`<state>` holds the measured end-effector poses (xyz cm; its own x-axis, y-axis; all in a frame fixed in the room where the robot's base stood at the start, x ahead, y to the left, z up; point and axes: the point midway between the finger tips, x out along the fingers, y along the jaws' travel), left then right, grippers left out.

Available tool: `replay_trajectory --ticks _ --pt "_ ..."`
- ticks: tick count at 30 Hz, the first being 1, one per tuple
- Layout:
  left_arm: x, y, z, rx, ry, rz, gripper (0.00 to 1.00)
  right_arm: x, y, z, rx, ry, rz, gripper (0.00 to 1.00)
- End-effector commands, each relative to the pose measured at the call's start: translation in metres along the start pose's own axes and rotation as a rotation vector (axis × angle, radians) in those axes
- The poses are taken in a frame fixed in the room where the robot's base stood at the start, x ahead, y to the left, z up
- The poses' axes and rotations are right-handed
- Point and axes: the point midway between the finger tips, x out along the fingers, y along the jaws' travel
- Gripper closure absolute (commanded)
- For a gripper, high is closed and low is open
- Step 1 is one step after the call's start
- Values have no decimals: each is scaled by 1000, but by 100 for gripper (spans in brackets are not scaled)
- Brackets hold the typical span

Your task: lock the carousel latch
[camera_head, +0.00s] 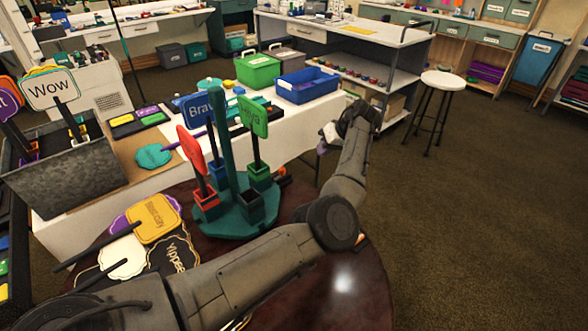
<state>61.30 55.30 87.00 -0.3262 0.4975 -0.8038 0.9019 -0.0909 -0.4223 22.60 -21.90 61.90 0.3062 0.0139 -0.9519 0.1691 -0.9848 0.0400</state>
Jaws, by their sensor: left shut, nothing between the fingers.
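The carousel has a teal base (236,222) and a teal post, standing on a dark red round table (350,285). Small coloured sockets on its base hold red, blue and green paddle signs; a dark socket (251,207) at the front looks empty. A small dark and orange piece (284,180) lies by the base's right edge; I cannot tell if it is the latch. My left arm crosses in front of the table and bends up to the right. My left gripper (324,143) is shut and empty, right of the carousel and apart from it. My right gripper is out of view.
Loose signs, including a yellow one (153,218), lie left of the carousel. A metal bin (75,172) of signs stands at the left. Green (258,70) and blue (308,86) bins sit on the white table behind. The floor at the right is clear up to a stool (443,81).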

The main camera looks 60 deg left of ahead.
Motion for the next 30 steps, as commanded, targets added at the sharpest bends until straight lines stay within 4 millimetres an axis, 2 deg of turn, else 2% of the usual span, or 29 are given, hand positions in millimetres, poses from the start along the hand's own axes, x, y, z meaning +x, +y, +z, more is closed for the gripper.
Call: replay_trajectory --ticks 7,11,26,30 --pt "2 0 0 0 0 1 100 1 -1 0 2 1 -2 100" --pt "12 1 1 -1 -1 0 100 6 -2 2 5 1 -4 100" --pt "107 2 2 -2 -1 1 100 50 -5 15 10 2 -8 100" --pt "110 -12 1 -4 0 2 100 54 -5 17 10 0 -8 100"
